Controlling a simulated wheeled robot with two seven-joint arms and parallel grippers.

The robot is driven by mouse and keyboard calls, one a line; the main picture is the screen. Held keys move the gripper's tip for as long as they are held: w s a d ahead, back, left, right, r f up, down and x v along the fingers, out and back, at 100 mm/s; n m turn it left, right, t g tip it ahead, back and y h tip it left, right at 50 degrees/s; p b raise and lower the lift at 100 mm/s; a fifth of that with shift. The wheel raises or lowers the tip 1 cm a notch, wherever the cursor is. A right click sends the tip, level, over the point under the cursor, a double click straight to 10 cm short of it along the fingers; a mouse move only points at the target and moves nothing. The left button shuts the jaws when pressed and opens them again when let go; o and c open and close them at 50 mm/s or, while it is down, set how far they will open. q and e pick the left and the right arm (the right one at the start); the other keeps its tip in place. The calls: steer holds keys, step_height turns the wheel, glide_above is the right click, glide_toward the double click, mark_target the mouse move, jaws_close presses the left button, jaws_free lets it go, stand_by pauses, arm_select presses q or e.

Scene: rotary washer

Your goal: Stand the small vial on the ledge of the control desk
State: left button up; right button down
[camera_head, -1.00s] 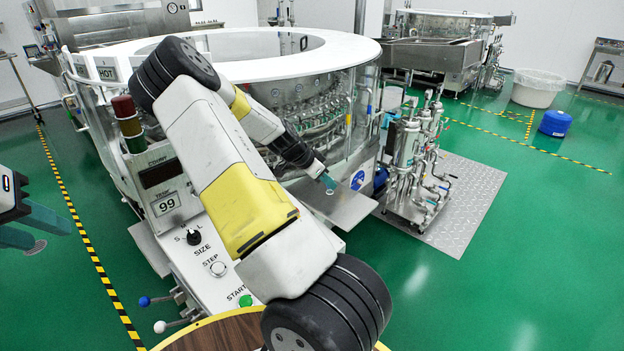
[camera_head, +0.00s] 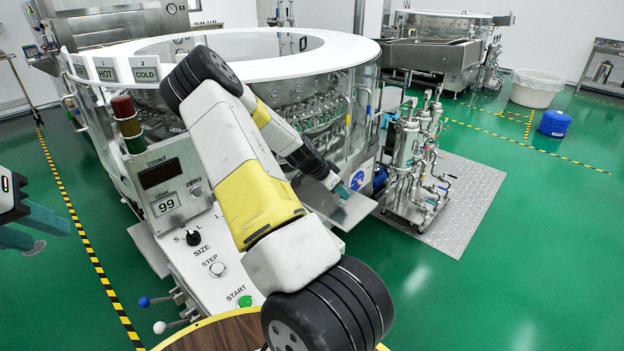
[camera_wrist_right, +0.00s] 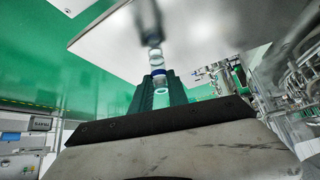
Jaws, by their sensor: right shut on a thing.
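My right gripper (camera_head: 343,192) hangs over a flat metal ledge (camera_head: 352,210) on the right side of the white control desk (camera_head: 205,262). In the right wrist view the teal fingers of my right gripper (camera_wrist_right: 160,92) are shut on the small vial (camera_wrist_right: 158,76), a clear piece with a blue band. The metal ledge (camera_wrist_right: 205,32) lies beyond it and carries a blurred reflection of it. I cannot tell whether the vial touches the ledge. In the head view the vial is too small to make out. My left gripper (camera_head: 38,228) is open and empty at the left edge.
The round washer (camera_head: 265,52) with its white rim stands behind the desk. A signal lamp (camera_head: 126,120) and a count display (camera_head: 160,173) are on the left. Piping with steel cylinders (camera_head: 410,150) stands right of the ledge.

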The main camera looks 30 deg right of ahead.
steer(key=c, duration=1.3)
jaws_free()
